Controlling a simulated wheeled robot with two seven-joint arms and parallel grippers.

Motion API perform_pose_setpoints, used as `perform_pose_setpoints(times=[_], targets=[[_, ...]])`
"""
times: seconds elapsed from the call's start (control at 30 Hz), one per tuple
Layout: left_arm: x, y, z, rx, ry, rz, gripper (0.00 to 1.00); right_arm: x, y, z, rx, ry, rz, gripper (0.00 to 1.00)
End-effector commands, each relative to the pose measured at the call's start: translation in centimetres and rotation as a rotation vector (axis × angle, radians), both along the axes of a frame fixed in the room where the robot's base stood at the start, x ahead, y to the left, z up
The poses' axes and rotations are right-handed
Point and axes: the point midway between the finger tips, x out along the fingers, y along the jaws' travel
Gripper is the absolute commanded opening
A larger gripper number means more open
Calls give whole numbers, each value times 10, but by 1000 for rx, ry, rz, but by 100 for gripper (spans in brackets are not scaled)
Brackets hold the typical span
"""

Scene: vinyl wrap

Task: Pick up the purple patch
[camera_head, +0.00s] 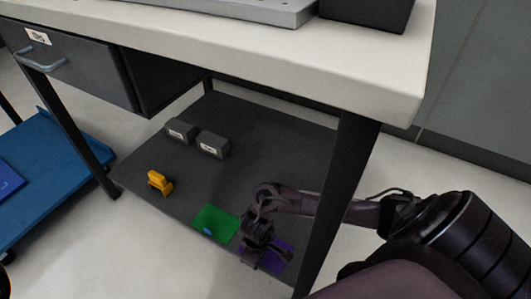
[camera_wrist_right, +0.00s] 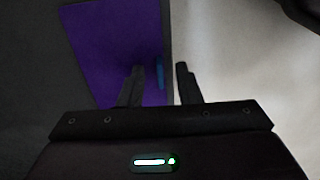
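The purple patch (camera_head: 283,254) lies flat at the front edge of the dark lower shelf, partly hidden by my right gripper (camera_head: 257,258). In the right wrist view the patch (camera_wrist_right: 112,40) is a purple sheet with a small blue tab (camera_wrist_right: 160,74) on its right edge. My right gripper (camera_wrist_right: 159,70) is open there, with the blue tab between its two fingers in the picture. I cannot tell the height of the fingers above the patch. My left gripper is not in view.
A green patch (camera_head: 213,222) with a blue tab lies just left of my right gripper. A yellow object (camera_head: 159,182) and two grey boxes (camera_head: 212,144) stand further back. A table leg (camera_head: 343,190) rises close to my right arm, under the white tabletop (camera_head: 300,65).

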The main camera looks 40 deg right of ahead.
Motion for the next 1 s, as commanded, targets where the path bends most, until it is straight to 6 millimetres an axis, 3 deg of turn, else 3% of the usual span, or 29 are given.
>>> perform_pose_setpoints(times=[0.3, 0.53, 1.0], targets=[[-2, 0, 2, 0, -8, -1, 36, 0, 0, -2, 0, -1, 0, 31], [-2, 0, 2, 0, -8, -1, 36, 0, 0, -2, 0, -1, 0, 1], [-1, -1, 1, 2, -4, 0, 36, 0, 0, -1, 0, -1, 0, 0]])
